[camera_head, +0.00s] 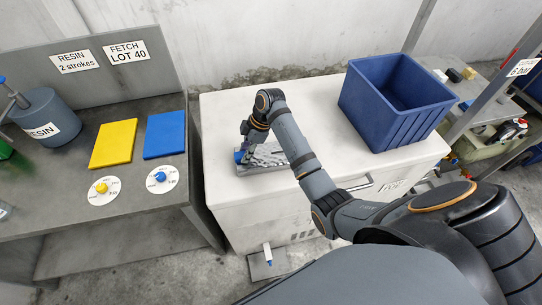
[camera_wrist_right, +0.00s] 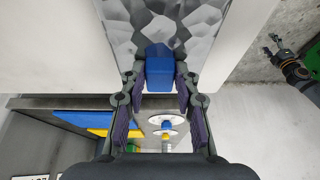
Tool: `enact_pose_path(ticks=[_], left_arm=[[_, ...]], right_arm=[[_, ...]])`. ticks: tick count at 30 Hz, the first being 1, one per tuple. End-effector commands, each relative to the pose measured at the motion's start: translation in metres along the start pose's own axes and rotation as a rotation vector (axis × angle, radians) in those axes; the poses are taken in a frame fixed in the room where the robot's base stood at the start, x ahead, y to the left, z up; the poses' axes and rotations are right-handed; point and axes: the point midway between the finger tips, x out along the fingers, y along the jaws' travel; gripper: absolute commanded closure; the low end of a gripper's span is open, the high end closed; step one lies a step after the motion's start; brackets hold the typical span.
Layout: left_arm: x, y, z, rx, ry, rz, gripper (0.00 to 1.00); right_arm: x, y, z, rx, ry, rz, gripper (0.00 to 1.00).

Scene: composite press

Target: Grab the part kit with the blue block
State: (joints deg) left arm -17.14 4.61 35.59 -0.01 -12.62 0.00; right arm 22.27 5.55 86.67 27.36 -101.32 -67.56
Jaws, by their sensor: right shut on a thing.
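The part kit is a flat tray with a grey, marbled top (camera_head: 268,157) lying on the white chest. It also fills the upper middle of the right wrist view (camera_wrist_right: 165,22). The blue block (camera_wrist_right: 159,72) stands at the kit's near end in that view, and its blue shows at the kit's left end (camera_head: 239,157) in the head view. My right gripper (camera_wrist_right: 159,85) is shut on the blue block, one finger on each side. My left gripper (camera_wrist_right: 271,44) shows small at the right of the wrist view, its fingers apart and empty; it is outside the head view.
A blue bin (camera_head: 400,98) stands on the chest (camera_head: 325,125), right of the kit. The left bench holds a yellow mat (camera_head: 114,143), a blue mat (camera_head: 165,134), two dials and a resin pot (camera_head: 45,117). A pedal (camera_head: 268,263) sits on the floor.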

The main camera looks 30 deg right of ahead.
Motion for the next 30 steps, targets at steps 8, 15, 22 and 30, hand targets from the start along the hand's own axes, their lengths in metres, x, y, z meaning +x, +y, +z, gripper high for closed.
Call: enact_pose_path(ticks=[8,15,22,30], left_arm=[[0.0,0.0,-0.002,0.0,0.003,0.0,0.32],[0.002,0.0,-0.001,0.0,0.001,0.0,0.32],[0.014,0.002,0.002,0.0,-0.001,0.0,0.32],[-0.021,0.0,0.001,-0.001,-0.005,0.002,0.32]], right_arm=[[0.0,0.0,0.0,0.0,0.0,0.001,1.0],[-0.003,0.001,-0.001,-0.001,0.001,0.003,1.0],[-0.03,0.0,-0.012,-0.002,0.002,0.006,1.0],[-0.099,-0.046,-0.026,0.0,-0.001,0.0,1.0]])
